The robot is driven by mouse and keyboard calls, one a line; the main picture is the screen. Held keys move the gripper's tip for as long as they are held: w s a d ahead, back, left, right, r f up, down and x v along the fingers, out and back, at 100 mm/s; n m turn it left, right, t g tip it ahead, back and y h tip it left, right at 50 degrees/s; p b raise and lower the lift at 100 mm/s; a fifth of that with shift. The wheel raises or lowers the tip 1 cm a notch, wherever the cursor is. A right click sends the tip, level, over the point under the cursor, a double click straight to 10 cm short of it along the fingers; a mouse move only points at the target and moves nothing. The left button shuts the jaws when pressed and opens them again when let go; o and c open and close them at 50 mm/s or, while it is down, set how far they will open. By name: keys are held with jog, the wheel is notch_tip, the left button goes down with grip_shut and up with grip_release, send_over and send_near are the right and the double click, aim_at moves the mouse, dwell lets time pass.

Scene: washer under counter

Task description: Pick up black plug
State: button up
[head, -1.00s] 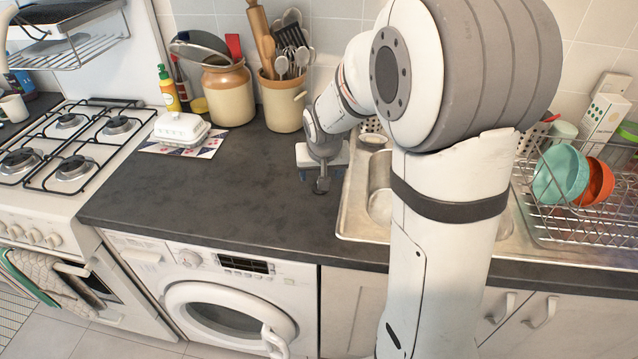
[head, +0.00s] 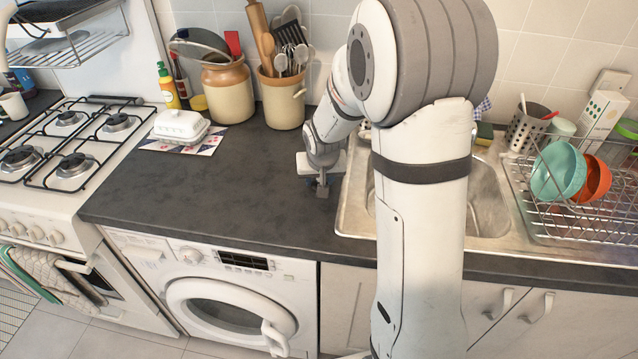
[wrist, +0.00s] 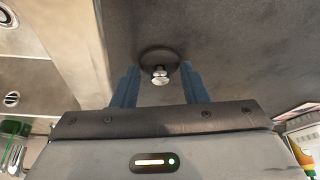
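The black plug (wrist: 150,58) is a dark round disc with a shiny metal knob on top. In the wrist view it lies flat on the dark countertop (wrist: 230,40), close to the sink edge. My gripper (wrist: 160,70) is open, with its blue fingers on either side of the knob. I cannot tell whether either finger touches it. In the head view my gripper (head: 321,186) points down at the counter, just left of the sink (head: 352,215). The plug cannot be made out clearly there.
A utensil crock (head: 282,100) and a brown jar (head: 228,95) stand at the back wall. A white butter dish (head: 180,127) sits left, near the gas hob (head: 75,150). A dish rack (head: 590,215) stands right. The counter's middle is clear.

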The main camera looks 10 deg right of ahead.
jog(key=c, duration=0.4)
